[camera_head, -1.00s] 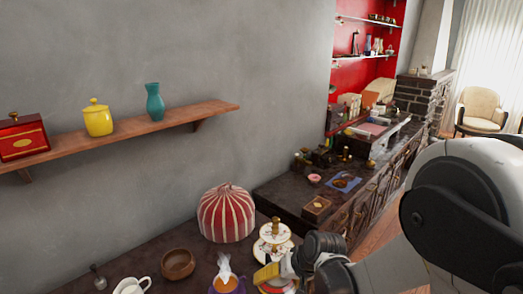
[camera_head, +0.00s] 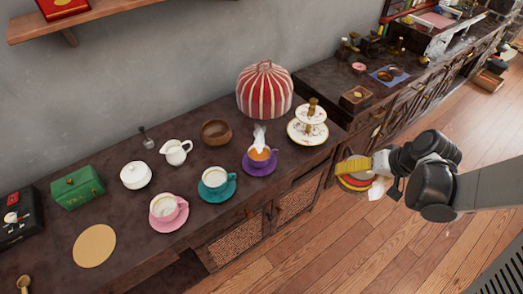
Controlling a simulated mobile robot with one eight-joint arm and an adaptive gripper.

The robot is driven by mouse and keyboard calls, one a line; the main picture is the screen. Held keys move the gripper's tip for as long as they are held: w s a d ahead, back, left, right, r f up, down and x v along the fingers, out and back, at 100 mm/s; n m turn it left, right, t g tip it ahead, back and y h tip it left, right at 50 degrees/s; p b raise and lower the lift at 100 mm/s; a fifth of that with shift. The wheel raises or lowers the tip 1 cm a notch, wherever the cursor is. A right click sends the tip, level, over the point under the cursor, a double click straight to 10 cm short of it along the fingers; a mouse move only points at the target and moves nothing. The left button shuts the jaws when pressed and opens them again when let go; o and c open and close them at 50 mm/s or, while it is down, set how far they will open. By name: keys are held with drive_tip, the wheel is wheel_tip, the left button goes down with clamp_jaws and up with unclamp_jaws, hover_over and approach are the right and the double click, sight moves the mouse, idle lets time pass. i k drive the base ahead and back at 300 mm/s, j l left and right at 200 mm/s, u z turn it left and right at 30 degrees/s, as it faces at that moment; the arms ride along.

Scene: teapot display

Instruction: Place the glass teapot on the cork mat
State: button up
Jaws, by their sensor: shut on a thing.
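The cork mat (camera_head: 95,246) is a round tan disc lying bare on the dark cabinet top at the lower left. My gripper (camera_head: 366,172) is at the right, out over the wooden floor beyond the cabinet's front edge. It is shut on a small round thing (camera_head: 354,184) with yellow, red and dark bands and a whitish part at its right. I take this for the glass teapot, as no other teapot shows, but its shape is partly hidden by my gripper. The mat is far to the left of my gripper.
Behind stand a white sugar bowl (camera_head: 135,175), creamer (camera_head: 176,151) and wooden bowl (camera_head: 216,132). A tiered stand (camera_head: 308,128), striped cosy (camera_head: 264,90) and green box (camera_head: 77,187) flank them.

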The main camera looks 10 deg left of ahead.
sight(94, 245)
drive_tip(key=j+u, duration=0.25)
drive_tip(key=u, duration=0.15)
drive_tip(key=j+u, duration=0.25)
drive_tip(key=u, duration=0.2)
drive_tip(key=j+u, duration=0.25)
drive_tip(key=u, duration=0.15)
drive_tip(key=i+j+u, duration=0.15)
drive_tip(key=u, duration=0.3)
drive_tip(key=i+j+u, duration=0.1)
drive_tip(key=j+u, duration=0.15)
drive_tip(key=u, duration=0.15)
